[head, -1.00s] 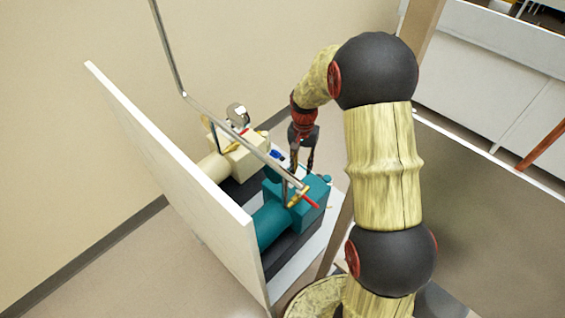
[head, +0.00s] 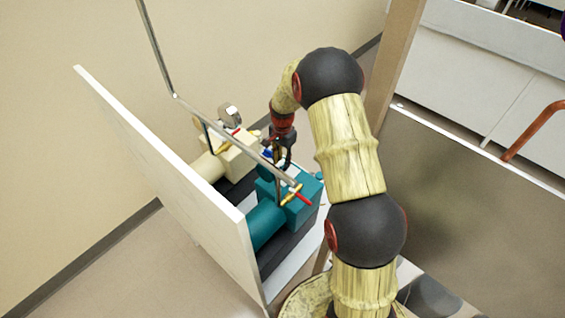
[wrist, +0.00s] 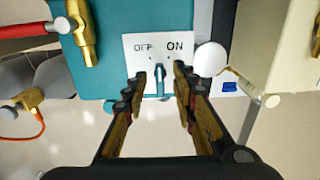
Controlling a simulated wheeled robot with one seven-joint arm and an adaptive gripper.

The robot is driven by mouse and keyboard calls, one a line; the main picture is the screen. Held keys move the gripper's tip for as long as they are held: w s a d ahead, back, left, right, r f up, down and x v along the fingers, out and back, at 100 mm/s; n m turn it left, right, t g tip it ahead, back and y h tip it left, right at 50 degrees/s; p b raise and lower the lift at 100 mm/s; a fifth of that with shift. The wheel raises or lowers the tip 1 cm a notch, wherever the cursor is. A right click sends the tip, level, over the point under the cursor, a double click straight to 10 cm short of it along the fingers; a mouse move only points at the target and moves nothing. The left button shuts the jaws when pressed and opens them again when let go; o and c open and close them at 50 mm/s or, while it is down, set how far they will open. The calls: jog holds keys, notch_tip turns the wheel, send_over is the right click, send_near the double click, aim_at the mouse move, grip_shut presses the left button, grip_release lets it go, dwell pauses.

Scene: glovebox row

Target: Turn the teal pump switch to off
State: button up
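The teal pump (wrist: 115,50) fills the upper left of the wrist view and stands at the front in the head view (head: 300,212). Its white plate (wrist: 135,44) reads OFF at left and ON at right. A small teal switch lever (wrist: 160,85) with a pale tip stands below the words, near the middle of the picture. I cannot tell which word it is set to. My gripper (wrist: 164,74) is open, with one finger on each side of the lever in this view. Contact with it is not clear. In the head view my gripper (head: 281,160) is behind the teal pump.
A cream pump (wrist: 272,45) stands close on the right in the wrist view. A brass valve (wrist: 82,30) with a red handle is on the teal pump. A white round knob (wrist: 210,58) is just right of the plate. A metal pipe (head: 225,132) crosses above the pumps.

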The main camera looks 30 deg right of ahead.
jog(key=shift+f, duration=0.75)
jog(key=c, duration=0.3)
jog(key=c, duration=0.4)
grip_shut()
